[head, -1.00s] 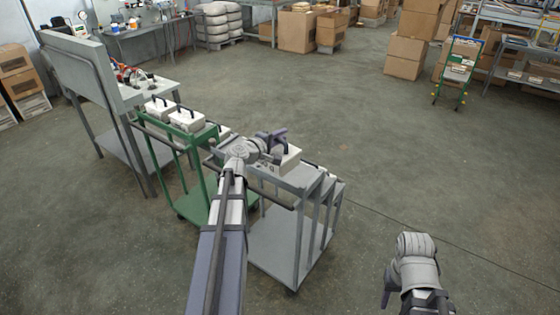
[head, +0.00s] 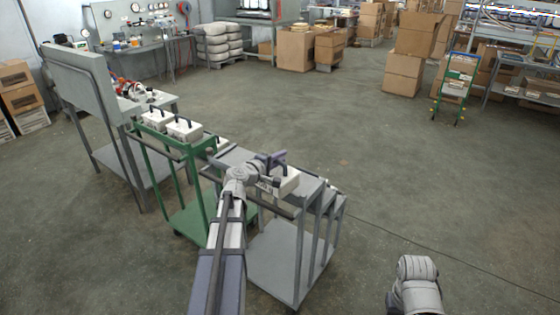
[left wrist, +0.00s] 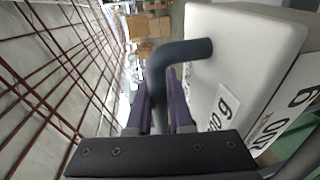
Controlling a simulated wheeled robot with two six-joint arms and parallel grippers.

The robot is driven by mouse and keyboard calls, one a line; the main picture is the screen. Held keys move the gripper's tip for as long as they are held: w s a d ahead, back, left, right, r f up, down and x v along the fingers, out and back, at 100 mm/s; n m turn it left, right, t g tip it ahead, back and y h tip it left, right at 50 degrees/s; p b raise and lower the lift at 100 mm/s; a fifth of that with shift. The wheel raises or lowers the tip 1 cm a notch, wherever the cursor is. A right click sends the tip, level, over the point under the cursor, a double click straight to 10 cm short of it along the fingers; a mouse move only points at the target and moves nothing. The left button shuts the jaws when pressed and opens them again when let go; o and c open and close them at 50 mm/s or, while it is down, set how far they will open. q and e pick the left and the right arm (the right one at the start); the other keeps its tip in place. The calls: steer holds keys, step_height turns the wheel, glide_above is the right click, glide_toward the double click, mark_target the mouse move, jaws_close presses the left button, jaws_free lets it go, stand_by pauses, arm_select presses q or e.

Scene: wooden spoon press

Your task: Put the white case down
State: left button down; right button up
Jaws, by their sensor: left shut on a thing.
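The white case (head: 287,181) is at the top of the grey cart (head: 236,156) in the head view. My left gripper (head: 276,160) is shut on its dark handle. In the left wrist view the bent dark handle (left wrist: 165,75) passes between the purple fingers, and the white case (left wrist: 235,50) with black print fills the right side. I cannot tell whether the case's underside touches the cart top. Of my right arm only a pale link shows at the bottom right of the head view; its gripper is out of sight.
A green cart (head: 170,145) with several white cases (head: 184,129) stands left of the grey cart. A grey workbench (head: 85,80) is further left. Cardboard boxes (head: 297,48) stand at the back. The floor to the right is open.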

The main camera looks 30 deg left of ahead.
arm_select(q)
steer(key=shift+f, duration=0.1)
steer(key=c, duration=1.3)
jaws_free()
steer(key=shift+f, duration=0.1)
steer(key=o, duration=0.5)
steer(key=shift+r, duration=0.35)
steer(key=p+v, duration=0.2)
steer(key=v, duration=1)
steer(key=shift+f, duration=0.1)
